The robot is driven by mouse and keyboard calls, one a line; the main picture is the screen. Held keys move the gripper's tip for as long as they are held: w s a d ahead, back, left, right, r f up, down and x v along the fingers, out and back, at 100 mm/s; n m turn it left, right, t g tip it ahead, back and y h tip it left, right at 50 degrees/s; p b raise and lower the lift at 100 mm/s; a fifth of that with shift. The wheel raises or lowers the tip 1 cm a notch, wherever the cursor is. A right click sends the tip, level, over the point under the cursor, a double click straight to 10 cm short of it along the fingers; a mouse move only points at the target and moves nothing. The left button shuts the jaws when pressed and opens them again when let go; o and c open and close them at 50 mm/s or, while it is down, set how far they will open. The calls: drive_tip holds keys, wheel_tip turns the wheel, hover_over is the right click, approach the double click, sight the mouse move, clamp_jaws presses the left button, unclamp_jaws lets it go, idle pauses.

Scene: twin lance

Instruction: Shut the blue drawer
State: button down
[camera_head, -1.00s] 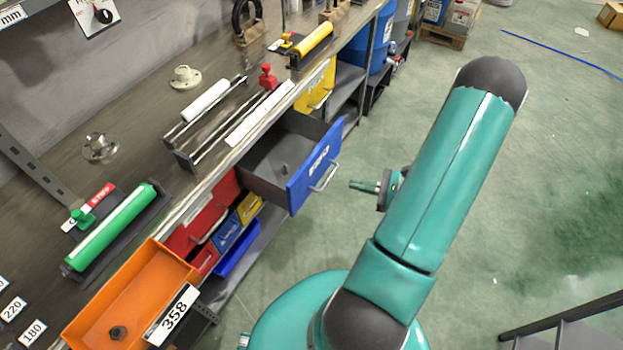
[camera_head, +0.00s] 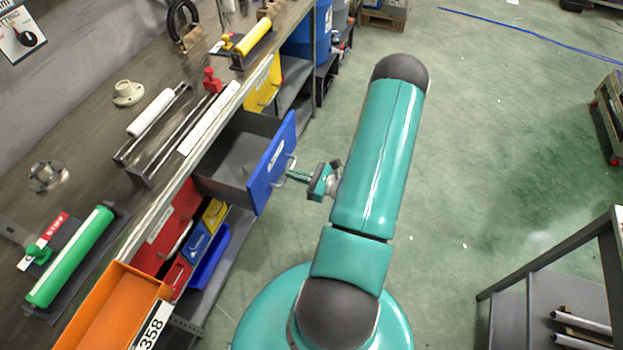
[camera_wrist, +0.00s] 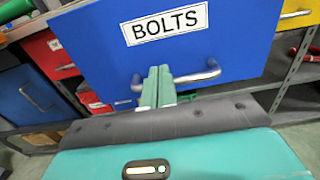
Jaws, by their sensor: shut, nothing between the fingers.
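The blue drawer (camera_head: 272,164) stands pulled out from under the workbench, its grey inside (camera_head: 232,160) showing. In the wrist view its blue front (camera_wrist: 215,38) carries a white BOLTS label and a metal bar handle (camera_wrist: 203,77). My gripper (camera_head: 290,175) is shut and empty, with its green fingertips at the front of the drawer by the handle. In the wrist view the fingers (camera_wrist: 158,85) are together and overlap the handle's middle. I cannot tell whether they touch the handle or the front.
A red drawer (camera_head: 168,228) and a yellow drawer (camera_head: 265,88) flank the blue one. Small bins (camera_head: 198,240) sit on a shelf below. An orange tray (camera_head: 115,310) is at the near bench end. Green floor to the right is clear up to a grey rack (camera_head: 560,280).

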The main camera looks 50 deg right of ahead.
sight(275, 169)
drive_tip(key=shift+x, duration=1.65)
drive_tip(key=x, duration=1.9)
drive_tip(key=shift+a, duration=0.2)
drive_tip(key=shift+w+a+r, duration=0.1)
drive_tip(key=shift+w+r, duration=0.05)
drive_tip(key=shift+w, duration=0.2)
